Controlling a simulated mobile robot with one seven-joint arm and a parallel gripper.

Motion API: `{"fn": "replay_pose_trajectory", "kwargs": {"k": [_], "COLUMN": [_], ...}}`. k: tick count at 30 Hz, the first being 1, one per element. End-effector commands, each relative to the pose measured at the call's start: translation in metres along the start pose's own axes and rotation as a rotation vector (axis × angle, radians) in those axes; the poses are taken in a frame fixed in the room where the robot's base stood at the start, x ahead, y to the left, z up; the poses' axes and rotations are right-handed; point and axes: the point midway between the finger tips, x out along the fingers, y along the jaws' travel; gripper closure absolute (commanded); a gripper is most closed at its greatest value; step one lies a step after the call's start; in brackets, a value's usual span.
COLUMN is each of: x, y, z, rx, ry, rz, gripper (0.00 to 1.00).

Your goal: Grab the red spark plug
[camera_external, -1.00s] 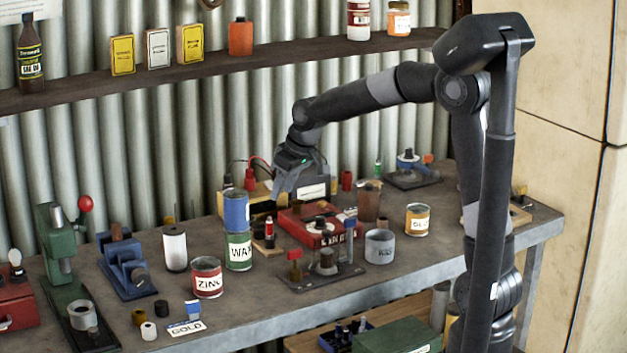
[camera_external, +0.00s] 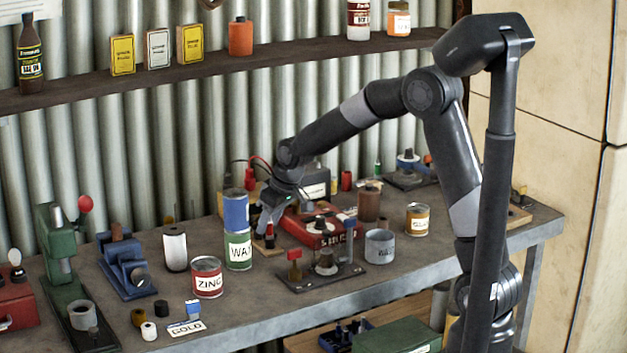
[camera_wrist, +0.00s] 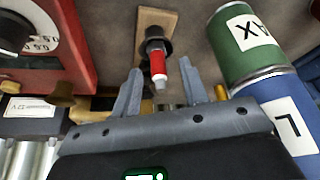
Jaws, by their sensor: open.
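The red spark plug (camera_wrist: 157,63) stands in a dark socket on a small wooden block (camera_wrist: 154,19), with a pale tip toward the camera in the wrist view. It also shows in the outside view (camera_external: 269,232), partly hidden by my gripper. My gripper (camera_wrist: 160,78) is open, with one finger on each side of the plug's tip in the wrist view. Nothing is held. In the outside view my gripper (camera_external: 265,228) is low at the plug, just right of the stacked cans. Whether the fingers touch the plug cannot be told.
A green can (camera_external: 238,251) with a blue can (camera_external: 236,212) on top stands close on the left. A red box (camera_external: 315,232) lies close on the right. A ZINC can (camera_external: 207,280) and a black plate with posts (camera_external: 330,272) stand in front.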

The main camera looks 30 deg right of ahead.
Motion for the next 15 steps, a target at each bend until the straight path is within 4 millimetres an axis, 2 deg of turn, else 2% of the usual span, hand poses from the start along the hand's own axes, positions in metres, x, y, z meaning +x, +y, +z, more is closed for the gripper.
{"fn": "replay_pose_trajectory", "kwargs": {"k": [6,15], "x": [0.0008,0.0006], "y": [0.0000,-0.0001], "z": [-0.0004,-0.0003], "rx": [0.000,0.000], "ry": [0.001,0.001], "rz": [0.000,0.000], "gripper": [0.61,0.85]}}
